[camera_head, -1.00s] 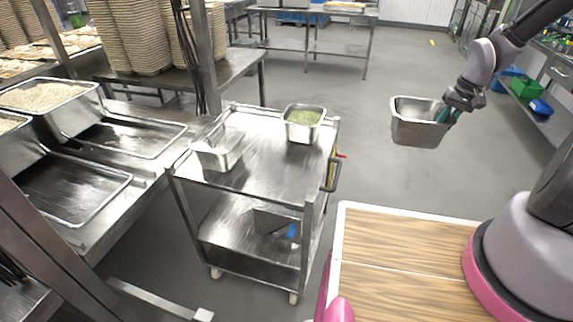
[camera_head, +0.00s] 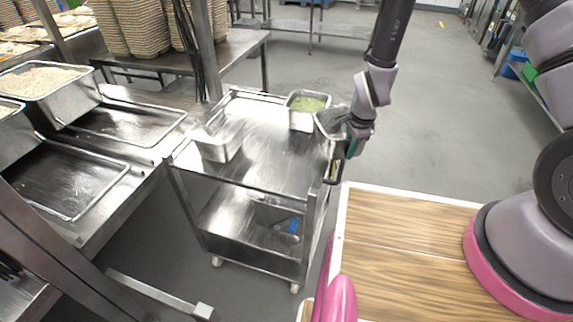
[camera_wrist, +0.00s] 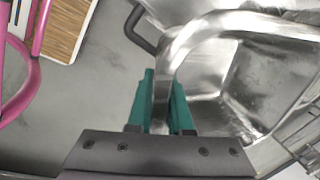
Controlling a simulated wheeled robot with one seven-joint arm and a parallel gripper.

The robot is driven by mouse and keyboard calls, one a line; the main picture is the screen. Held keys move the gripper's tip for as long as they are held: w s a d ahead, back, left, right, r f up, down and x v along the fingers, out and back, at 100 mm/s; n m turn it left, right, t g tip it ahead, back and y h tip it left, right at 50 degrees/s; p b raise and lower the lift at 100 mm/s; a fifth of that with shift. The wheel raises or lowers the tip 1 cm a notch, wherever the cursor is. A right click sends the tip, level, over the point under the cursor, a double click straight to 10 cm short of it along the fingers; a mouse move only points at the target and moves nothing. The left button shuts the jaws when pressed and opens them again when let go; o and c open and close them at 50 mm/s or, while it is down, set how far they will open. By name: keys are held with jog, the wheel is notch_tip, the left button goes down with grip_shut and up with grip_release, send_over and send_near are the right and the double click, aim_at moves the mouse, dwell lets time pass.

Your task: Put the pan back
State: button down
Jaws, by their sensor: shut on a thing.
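The steel pan (camera_head: 328,122) is held by my gripper (camera_head: 353,146) at the right edge of the steel cart (camera_head: 265,160). In the head view it is tilted and sits right beside the pan of green food (camera_head: 306,108); I cannot tell whether they touch. In the wrist view the teal fingers of my gripper (camera_wrist: 162,100) are shut on the rim of the held pan (camera_wrist: 235,85), whose visible inside looks empty. Another steel pan (camera_head: 220,148) stands at the left of the cart top.
The cart top is bare between the left pan and the green-food pan. A counter on the left holds a rice pan (camera_head: 40,82) and shallow trays (camera_head: 70,178). The cart handle (camera_wrist: 138,28) is close to my fingers. My wooden-topped base is right of the cart.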

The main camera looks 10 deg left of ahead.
jog(key=s+a+r+m+h, duration=0.1)
jog(key=s+a+r+m, duration=0.2)
jog(key=a, duration=0.7)
jog(key=s+a+r+m, duration=0.1)
jog(key=s+a+m, duration=0.35)
jog(key=a, duration=0.55)
jog(key=shift+n+t, duration=0.3)
jog(key=shift+n, duration=0.05)
jog(key=f, duration=0.9)
jog(key=shift+s+d, duration=0.2)
jog(key=shift+s, duration=0.05)
jog(key=c, duration=0.8)
grip_release()
jog(key=shift+c, duration=0.2)
jog(key=shift+r, duration=0.1)
jog(key=v, duration=1.2)
jog(key=shift+a, duration=0.15)
